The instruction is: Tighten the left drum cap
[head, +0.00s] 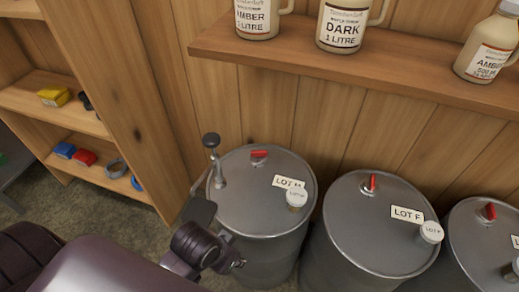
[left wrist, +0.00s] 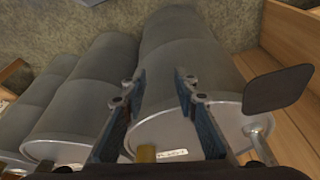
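The left drum (head: 250,215) is a grey metal drum with a lot label and a small white cap (head: 297,197) at the right of its lid. The cap sits on the lid; how tight it is cannot be told. My left gripper (head: 225,258) is at the drum's front left, apart from the cap. In the left wrist view its two fingers (left wrist: 160,82) are spread with nothing between them, against the drum's side (left wrist: 190,50). There the cap (left wrist: 147,153) shows low, in shadow, beside the label. My right gripper is not in view.
A pump with a black knob (head: 211,140) stands at the lid's left edge, with a dark flat paddle (head: 200,211) nearby. A red lever (head: 259,154) is at the lid's back. The LOT F drum (head: 365,235) stands close right. A wooden shelf (head: 350,65) with syrup jugs is above.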

